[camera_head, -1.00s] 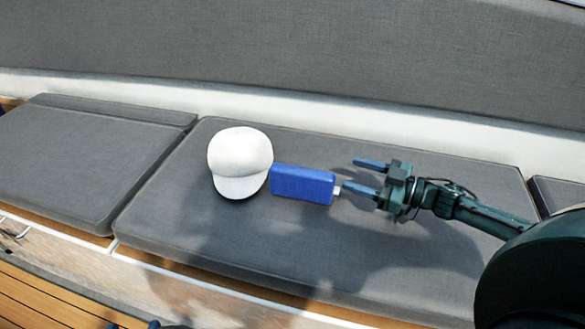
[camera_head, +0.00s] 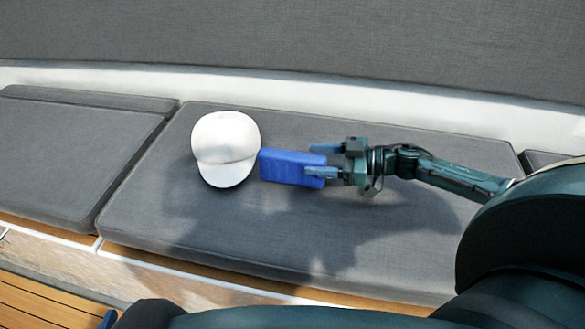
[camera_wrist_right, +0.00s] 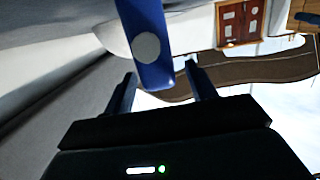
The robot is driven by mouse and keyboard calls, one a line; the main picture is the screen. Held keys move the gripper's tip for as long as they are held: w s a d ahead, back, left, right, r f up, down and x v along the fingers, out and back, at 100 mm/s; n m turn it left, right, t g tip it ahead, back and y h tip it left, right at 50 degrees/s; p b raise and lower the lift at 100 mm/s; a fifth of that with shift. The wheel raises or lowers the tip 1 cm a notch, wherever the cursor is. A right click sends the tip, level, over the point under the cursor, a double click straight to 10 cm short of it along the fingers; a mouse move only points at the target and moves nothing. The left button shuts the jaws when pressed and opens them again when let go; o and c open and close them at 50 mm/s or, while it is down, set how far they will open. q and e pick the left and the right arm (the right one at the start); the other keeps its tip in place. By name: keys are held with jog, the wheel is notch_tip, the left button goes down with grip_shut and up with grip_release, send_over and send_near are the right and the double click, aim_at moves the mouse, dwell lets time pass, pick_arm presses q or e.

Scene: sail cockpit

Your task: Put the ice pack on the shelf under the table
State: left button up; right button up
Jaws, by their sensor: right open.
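The blue ice pack (camera_head: 288,168) lies on the grey seat cushion, its left end against or very close to a white cap. My right gripper (camera_head: 318,160) is open at the pack's right end, one finger on the far side and one on the near side. In the right wrist view the ice pack (camera_wrist_right: 146,45), with a round pale cap on its end, lies between the two open fingers (camera_wrist_right: 163,90). Gaps show beside the fingers. The shelf and the table are not seen in the head view. My left gripper is not seen.
The white cap (camera_head: 226,148) sits left of the pack on the grey cushion (camera_head: 200,235). A padded backrest (camera_head: 300,35) rises behind. Another cushion (camera_head: 70,160) lies to the left. The cushion in front of the pack is clear.

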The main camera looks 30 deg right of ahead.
aim_at(305, 156)
jog(key=x, duration=0.3)
jog(key=shift+w+a, duration=0.1)
jog(key=shift+a, duration=0.05)
jog(key=shift+c, duration=0.2)
grip_shut()
